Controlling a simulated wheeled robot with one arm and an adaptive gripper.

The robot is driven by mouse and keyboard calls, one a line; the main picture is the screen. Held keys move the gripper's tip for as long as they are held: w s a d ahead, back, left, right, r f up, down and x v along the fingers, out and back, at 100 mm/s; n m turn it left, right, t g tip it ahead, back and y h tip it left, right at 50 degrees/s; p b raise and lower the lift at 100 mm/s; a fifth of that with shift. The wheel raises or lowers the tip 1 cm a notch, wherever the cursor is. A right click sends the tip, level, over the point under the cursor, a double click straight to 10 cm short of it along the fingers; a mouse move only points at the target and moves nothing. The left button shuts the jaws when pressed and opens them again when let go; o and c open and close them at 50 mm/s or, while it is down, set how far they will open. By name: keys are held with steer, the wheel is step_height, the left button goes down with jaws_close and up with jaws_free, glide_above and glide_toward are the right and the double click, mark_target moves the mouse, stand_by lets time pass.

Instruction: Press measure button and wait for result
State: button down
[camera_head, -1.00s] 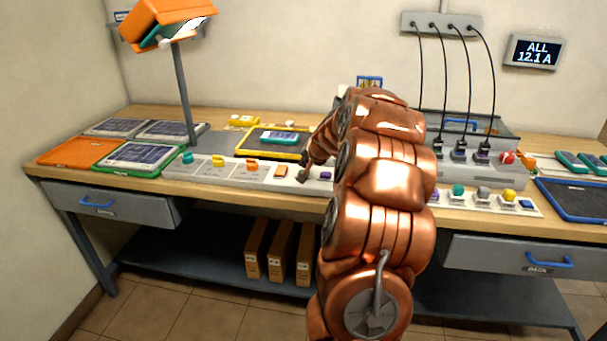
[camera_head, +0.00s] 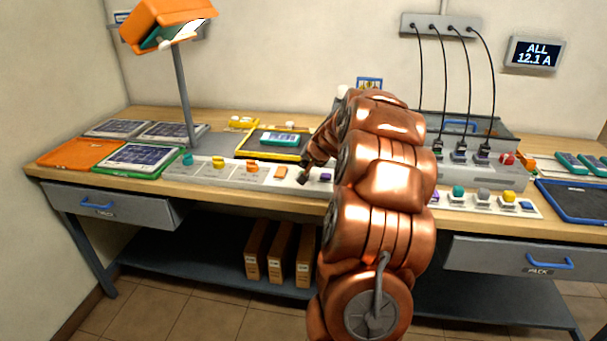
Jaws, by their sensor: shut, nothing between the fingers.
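A long light panel (camera_head: 222,175) runs along the front of the bench, with several coloured buttons and knobs on it: teal, yellow, orange and purple. I cannot read which one is the measure button. My gripper (camera_head: 302,179) is shut and empty, with its tip low at the panel between an orange block (camera_head: 281,172) and a purple block (camera_head: 326,177). I cannot tell whether the tip touches the panel. My copper arm hides the panel's middle. A wall display (camera_head: 534,52) reads "ALL 12.1 A".
A teal device lies in a yellow-rimmed tray (camera_head: 246,152) behind the gripper. A lamp post (camera_head: 184,95) stands left. A grey unit with black cables (camera_head: 485,128) stands right, a blue-rimmed tray (camera_head: 575,211) at far right. Green (camera_head: 106,170) and orange trays (camera_head: 66,153) lie left.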

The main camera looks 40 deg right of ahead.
steer(key=shift+f, duration=0.15)
steer(key=shift+f, duration=0.3)
steer(key=shift+f+b, duration=0.35)
steer(key=shift+b, duration=0.15)
stand_by(0.7)
stand_by(0.4)
steer(key=shift+r+p, duration=0.5)
steer(key=shift+r, duration=0.3)
steer(key=shift+r+p, duration=1.4)
steer(key=shift+r, duration=1.1)
steer(key=shift+w, duration=0.1)
